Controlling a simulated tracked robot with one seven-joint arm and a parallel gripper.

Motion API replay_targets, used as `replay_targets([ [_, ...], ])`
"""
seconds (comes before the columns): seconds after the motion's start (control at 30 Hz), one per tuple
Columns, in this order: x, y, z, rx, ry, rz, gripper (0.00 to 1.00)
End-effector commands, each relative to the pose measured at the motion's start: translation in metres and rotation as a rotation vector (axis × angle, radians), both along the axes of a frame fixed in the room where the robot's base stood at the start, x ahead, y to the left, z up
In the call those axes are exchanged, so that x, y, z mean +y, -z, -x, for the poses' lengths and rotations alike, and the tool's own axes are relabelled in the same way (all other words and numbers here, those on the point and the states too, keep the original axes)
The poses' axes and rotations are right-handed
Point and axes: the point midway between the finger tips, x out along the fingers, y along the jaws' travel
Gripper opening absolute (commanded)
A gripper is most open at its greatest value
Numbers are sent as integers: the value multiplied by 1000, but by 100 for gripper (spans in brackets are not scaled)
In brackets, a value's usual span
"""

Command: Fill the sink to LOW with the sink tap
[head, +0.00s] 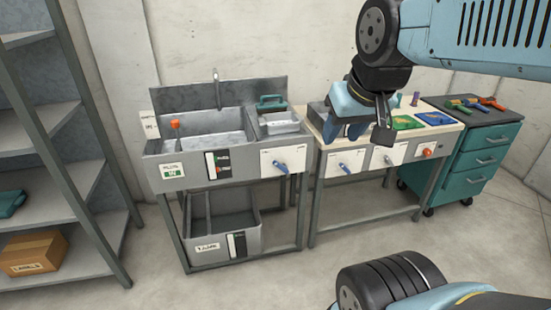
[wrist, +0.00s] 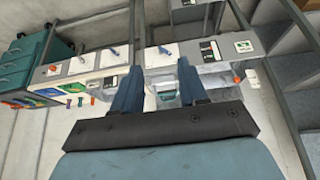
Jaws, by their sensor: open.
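The grey sink (head: 205,146) stands against the wall, with a thin spout (head: 216,88) at its back. No water stream is discernible. A blue lever (head: 283,166) sits on a white plate at the right of the sink's front; it also shows in the wrist view (wrist: 165,50). A dark level gauge (head: 218,164) with green and red marks is on the front; its lettering is too small to read. An orange-topped stick (head: 175,126) stands at the basin's left. My gripper (head: 342,130) is open, pointing down above the neighbouring bench's left end, right of the sink lever and apart from it.
A teal-handled tray (head: 279,120) sits at the sink's right. A lower tank (head: 222,222) is beneath. Shelves (head: 62,120) stand left, a drawer cabinet (head: 482,150) right. The floor in front is clear.

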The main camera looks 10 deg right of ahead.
Motion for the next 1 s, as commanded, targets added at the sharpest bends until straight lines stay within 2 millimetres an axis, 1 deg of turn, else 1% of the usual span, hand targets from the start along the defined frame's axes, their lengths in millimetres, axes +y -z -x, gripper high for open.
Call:
replay_targets([
  [0.13, 0, 0, 0, 0, 0, 0, 43],
  [0.17, 0, 0, 0, 0, 0, 0, 44],
  [0.2, 0, 0, 0, 0, 0, 0, 47],
  [0.23, 0, 0, -1, -1, -1, 0, 47],
  [0.37, 0, 2, -14, -14, -11, 7, 47],
  [0.43, -9, 4, -30, -31, -25, 15, 47],
  [0.47, -10, 5, -38, -40, -30, 20, 47],
  [0.67, -11, 20, -107, -126, -85, 61, 47],
  [0.7, -11, 24, -120, -145, -97, 71, 47],
  [0.77, -11, 30, -140, -173, -114, 85, 47],
  [0.8, -12, 34, -153, -192, -125, 94, 47],
  [1.0, -12, 61, -215, -283, -180, 143, 47],
])
